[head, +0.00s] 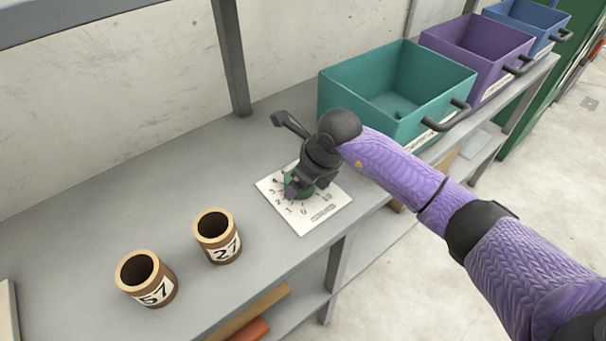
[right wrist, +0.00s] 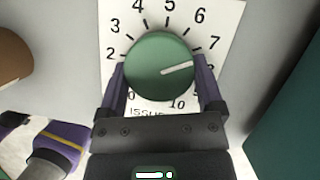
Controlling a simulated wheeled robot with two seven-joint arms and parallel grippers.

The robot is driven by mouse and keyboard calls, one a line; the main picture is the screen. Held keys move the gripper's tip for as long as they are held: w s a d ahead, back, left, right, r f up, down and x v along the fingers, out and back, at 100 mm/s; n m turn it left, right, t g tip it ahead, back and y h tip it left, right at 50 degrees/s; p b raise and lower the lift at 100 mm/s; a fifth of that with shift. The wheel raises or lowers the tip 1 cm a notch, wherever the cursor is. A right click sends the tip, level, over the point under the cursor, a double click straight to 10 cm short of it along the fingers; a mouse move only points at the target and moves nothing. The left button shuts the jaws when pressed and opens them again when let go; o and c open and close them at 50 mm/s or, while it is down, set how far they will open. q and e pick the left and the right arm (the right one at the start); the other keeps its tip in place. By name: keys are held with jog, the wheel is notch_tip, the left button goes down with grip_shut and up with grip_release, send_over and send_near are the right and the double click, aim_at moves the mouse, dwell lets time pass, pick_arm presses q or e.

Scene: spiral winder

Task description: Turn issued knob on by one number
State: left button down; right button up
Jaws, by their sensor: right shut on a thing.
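The green knob (right wrist: 150,62) stands on a white dial card (right wrist: 125,14) marked ISSUED, with numbers around it. Its white pointer line aims right, toward the 8, which is partly hidden by a finger. My right gripper (right wrist: 160,72) has one finger on each side of the knob and is shut on it. In the head view the knob (head: 307,193) is partly hidden under the right gripper (head: 298,189), and the card (head: 322,212) lies flat on the grey shelf (head: 190,170).
Two brown cups, labelled 27 (head: 217,237) and 57 (head: 147,278), stand to the left of the card. Teal (head: 345,100), purple (head: 460,57) and blue (head: 520,22) bins line the right side. A grey post (head: 232,60) rises at the back. The shelf's back left is clear.

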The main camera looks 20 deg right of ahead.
pick_arm(q)
jog(key=shift+w, duration=0.2)
pick_arm(e)
jog(key=o, duration=1)
jog(key=shift+d+r, duration=0.1)
jog(key=shift+r, duration=0.2)
pick_arm(q)
jog(key=shift+t, duration=0.3)
jog(key=r+p, duration=0.1)
jog(key=w+r+p, duration=0.1)
jog(key=d+r+p, duration=0.1)
jog(key=p, duration=0.1)
jog(key=shift+w+d+r, duration=0.1)
jog(key=shift+w+r, duration=0.2)
jog(key=shift+r, duration=0.1)
pick_arm(e)
jog(key=v, duration=0.9)
jog(key=shift+s, duration=0.15)
jog(key=shift+r, duration=0.1)
